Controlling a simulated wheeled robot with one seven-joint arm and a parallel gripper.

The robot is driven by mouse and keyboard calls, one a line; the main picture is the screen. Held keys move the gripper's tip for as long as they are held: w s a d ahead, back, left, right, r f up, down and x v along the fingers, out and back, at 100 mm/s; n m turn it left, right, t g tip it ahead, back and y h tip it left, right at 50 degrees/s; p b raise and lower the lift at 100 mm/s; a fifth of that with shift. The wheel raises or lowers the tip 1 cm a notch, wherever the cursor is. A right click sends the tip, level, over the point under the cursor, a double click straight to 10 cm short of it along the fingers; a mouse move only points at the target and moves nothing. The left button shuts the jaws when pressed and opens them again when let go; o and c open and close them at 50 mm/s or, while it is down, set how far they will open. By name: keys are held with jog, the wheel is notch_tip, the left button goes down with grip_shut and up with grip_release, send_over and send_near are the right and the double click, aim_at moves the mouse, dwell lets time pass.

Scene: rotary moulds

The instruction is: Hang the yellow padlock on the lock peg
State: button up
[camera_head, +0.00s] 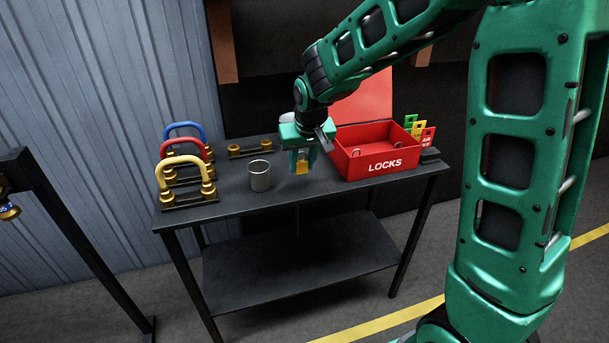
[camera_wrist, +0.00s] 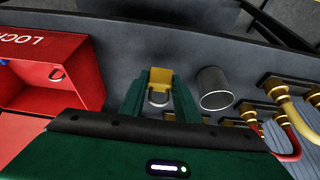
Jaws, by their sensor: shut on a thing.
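My gripper (camera_head: 302,157) is over the table between the grey cup and the red box. It is shut on the yellow padlock (camera_head: 301,168). In the wrist view the padlock (camera_wrist: 160,76) sits between the green fingers, with its silver shackle (camera_wrist: 158,98) toward my wrist. The padlock appears to be held above the table top; the exact gap is hard to tell. I cannot make out for certain which thing is the lock peg. A dark stand (camera_head: 26,163) at the far left carries a small brass and blue fitting (camera_head: 9,211), cut off by the picture edge.
The dark table (camera_head: 235,202) holds a red LOCKS box (camera_head: 378,161) with its lid up, a grey cup (camera_head: 260,176), and blue, red and yellow (camera_head: 182,160) looped hoses on brass fittings. A brass-fitted rack (camera_head: 250,149) stands behind the cup. Coloured tags (camera_head: 427,136) stand right of the box.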

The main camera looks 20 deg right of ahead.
aim_at(307, 171)
jog(key=shift+w+d+f, duration=0.55)
jog(key=shift+d+f, duration=0.1)
jog(key=shift+d, duration=0.25)
jog(key=shift+f, duration=1.9)
jog(key=o, duration=1.2)
jog(key=shift+f, duration=0.1)
jog(key=v, duration=1.2)
